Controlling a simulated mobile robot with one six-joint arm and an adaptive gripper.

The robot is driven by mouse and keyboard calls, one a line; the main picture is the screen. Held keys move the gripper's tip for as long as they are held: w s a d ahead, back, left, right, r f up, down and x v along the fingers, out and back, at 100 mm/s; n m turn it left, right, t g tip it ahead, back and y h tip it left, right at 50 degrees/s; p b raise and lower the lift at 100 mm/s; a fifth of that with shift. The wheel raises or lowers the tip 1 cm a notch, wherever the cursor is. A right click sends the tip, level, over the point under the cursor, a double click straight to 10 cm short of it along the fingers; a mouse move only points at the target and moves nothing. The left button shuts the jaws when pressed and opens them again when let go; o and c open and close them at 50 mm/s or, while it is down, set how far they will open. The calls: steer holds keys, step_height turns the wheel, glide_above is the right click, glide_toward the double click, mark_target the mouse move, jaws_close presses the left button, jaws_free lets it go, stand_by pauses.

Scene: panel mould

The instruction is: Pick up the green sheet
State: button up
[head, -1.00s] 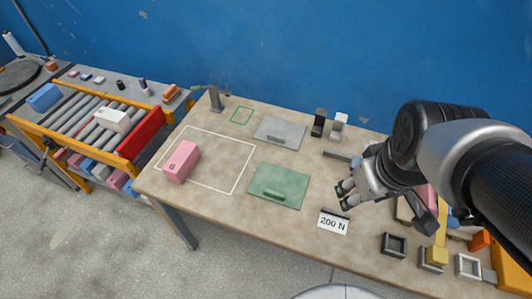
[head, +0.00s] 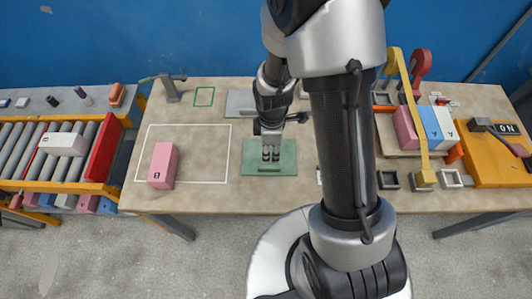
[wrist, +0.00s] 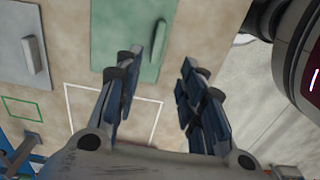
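The green sheet (head: 287,152) lies flat on the table, with a raised bar handle (head: 272,170) near its front edge. My gripper (head: 270,157) points down over the sheet, close to the handle, and hides part of both. In the wrist view the green sheet (wrist: 118,38) is at the top, with its handle (wrist: 158,42) near the fingertips. There my gripper (wrist: 162,65) shows two spread fingers with nothing between them. I cannot tell the exact height of the fingertips above the handle.
A grey sheet (head: 238,101) lies just behind the green one, partly hidden by my arm. A pink block (head: 163,165) stands inside a white outline (head: 228,160) at the left. Coloured blocks (head: 430,125) and small frames (head: 388,180) crowd the right.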

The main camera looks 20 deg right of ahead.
mark_target(269, 167)
steer(key=f+b, duration=0.1)
steer(key=f, duration=0.6)
steer(key=f+b, duration=0.2)
steer(key=f, duration=0.4)
steer(key=shift+w+a+f, duration=0.1)
steer(key=shift+w+f, duration=0.1)
steer(key=shift+f, duration=0.15)
steer(key=shift+c, duration=0.4)
jaws_close()
